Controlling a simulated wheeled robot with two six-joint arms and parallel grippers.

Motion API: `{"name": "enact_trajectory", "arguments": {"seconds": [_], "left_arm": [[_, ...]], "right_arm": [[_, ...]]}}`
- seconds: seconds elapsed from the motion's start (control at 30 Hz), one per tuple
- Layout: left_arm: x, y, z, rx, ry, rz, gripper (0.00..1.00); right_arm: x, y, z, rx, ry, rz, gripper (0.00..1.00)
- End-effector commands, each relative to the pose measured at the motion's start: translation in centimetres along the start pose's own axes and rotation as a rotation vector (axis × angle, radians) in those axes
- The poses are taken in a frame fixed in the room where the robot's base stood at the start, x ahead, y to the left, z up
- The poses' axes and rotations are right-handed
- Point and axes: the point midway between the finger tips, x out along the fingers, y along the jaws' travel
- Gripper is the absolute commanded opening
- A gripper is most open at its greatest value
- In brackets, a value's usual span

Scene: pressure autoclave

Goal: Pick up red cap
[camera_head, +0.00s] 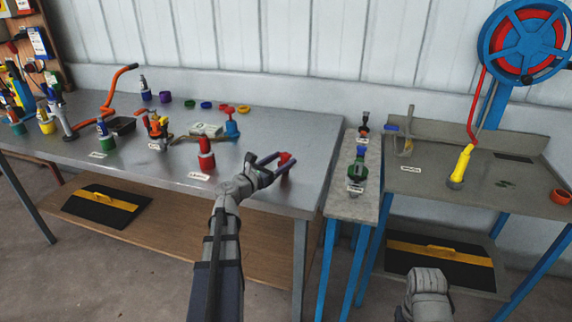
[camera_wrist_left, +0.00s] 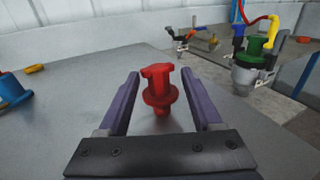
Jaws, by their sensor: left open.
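The red cap (camera_head: 285,158) stands upright near the right end of the grey metal table (camera_head: 262,122). In the left wrist view the red cap (camera_wrist_left: 159,90) shows a knobbed top and a wider flange below. My left gripper (camera_head: 278,164) is open, and its two fingers lie on either side of the cap with a gap at each side. The fingers partly hide the cap in the head view. My right gripper (camera_head: 428,285) is low at the bottom right, away from the table; its fingers cannot be made out.
Coloured rings and a blue fitting (camera_head: 232,130) lie farther back. A narrow stand at the right holds a green device (camera_head: 357,165). The tabletop around the cap is clear.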

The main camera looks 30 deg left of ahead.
Motion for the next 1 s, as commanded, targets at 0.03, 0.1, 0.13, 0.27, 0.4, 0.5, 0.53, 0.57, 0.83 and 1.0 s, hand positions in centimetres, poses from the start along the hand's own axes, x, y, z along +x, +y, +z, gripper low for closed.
{"name": "enact_trajectory", "arguments": {"seconds": [0.03, 0.1, 0.13, 0.27, 0.4, 0.5, 0.53, 0.57, 0.83, 1.0], "left_arm": [[0.3, 0.0, 0.0, 0.000, 0.000, -0.001, 0.66], [0.3, 0.0, 0.0, 0.000, 0.000, 0.000, 0.66], [0.3, 0.0, 0.0, 0.000, 0.000, 0.000, 0.66], [1.3, 0.1, 0.1, 0.001, 0.000, -0.001, 0.66], [3.2, 0.3, 0.4, 0.001, 0.000, -0.002, 0.66], [4.7, 0.3, 0.3, 0.001, 0.000, -0.002, 0.66], [5.0, 0.3, 0.3, 0.001, 0.000, -0.001, 0.66], [5.3, 0.3, 0.3, 0.001, 0.000, -0.001, 0.66], [5.4, 0.2, 0.3, 0.001, 0.000, 0.000, 0.63], [5.4, 0.2, 0.3, 0.001, 0.000, 0.000, 0.44]], "right_arm": [[0.0, 0.0, 0.0, 0.000, 0.000, 0.000, 0.60], [0.0, 0.0, 0.0, 0.000, 0.000, 0.000, 0.60], [0.0, 0.0, 0.0, 0.000, 0.000, 0.000, 0.60], [-0.2, 0.0, 0.0, 0.000, 0.000, 0.000, 0.60], [-0.4, 0.0, 0.0, 0.000, 0.000, 0.000, 0.60], [-0.3, 0.0, 0.0, 0.000, 0.000, 0.000, 0.60], [-0.3, 0.0, 0.0, 0.000, 0.000, 0.000, 0.60], [-0.3, 0.0, 0.0, 0.000, 0.000, 0.000, 0.60], [-0.3, 0.0, 0.0, 0.000, 0.000, 0.000, 0.60], [-0.3, 0.0, 0.0, 0.000, 0.000, 0.000, 0.60]]}}
